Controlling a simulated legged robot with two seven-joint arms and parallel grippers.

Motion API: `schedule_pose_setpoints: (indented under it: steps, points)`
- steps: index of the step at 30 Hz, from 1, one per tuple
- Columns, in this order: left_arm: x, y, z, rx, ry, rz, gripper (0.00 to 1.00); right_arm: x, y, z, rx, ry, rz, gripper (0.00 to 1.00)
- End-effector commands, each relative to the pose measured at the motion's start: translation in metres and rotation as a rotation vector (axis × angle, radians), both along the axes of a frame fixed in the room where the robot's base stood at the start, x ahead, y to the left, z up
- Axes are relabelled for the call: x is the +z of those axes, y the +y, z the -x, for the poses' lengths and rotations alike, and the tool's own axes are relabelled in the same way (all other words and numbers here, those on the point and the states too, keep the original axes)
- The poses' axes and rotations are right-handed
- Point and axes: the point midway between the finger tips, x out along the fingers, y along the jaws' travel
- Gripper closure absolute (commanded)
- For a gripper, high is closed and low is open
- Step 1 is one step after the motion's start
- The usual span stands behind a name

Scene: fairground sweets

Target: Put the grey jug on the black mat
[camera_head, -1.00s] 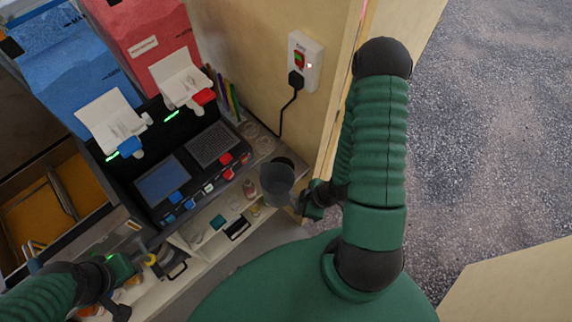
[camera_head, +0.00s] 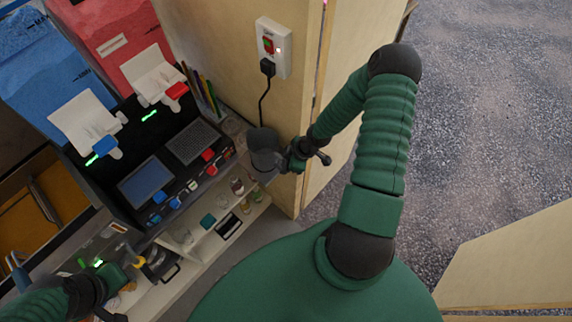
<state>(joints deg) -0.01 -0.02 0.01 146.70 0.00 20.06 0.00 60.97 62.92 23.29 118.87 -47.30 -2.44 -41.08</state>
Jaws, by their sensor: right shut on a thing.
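The grey jug (camera_head: 266,158) is at the back right end of the counter, beside the wooden wall. Its dark open top faces up toward my head. My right gripper (camera_head: 284,158) is shut on the jug at its right side and holds it from there. I cannot tell whether the jug touches the counter. My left gripper (camera_head: 124,286) is at the lower left, over cluttered shelving and apart from the jug; its jaw opening is unclear. I cannot make out a separate black mat.
Small jars (camera_head: 238,187) sit on the shelf below. A wall socket (camera_head: 273,47) with a plugged cable is above. Red (camera_head: 115,38) and blue (camera_head: 50,62) bins stand behind.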

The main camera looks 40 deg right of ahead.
Motion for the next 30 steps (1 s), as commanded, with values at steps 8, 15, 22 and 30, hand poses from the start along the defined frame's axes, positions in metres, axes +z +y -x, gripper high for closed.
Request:
schedule_pose_setpoints:
  steps: [8, 15, 22, 30]
  points:
    - [0.001, 0.0, 0.0, 0.0, 0.0, 0.0, 0.64, -0.004, 0.0, 0.001, 0.001, -0.001, 0.001, 0.79]
    - [0.001, 0.0, 0.0, 0.0, 0.0, 0.0, 0.64, -0.004, -0.001, 0.001, 0.001, -0.002, 0.0, 0.64]
    - [0.0, 0.0, 0.0, 0.0, 0.0, 0.0, 0.64, 0.0, -0.002, 0.001, -0.002, -0.002, 0.0, 0.64]
    - [0.002, 0.0, 0.0, 0.0, 0.0, 0.0, 0.64, 0.056, -0.017, 0.021, -0.006, -0.005, 0.003, 0.64]
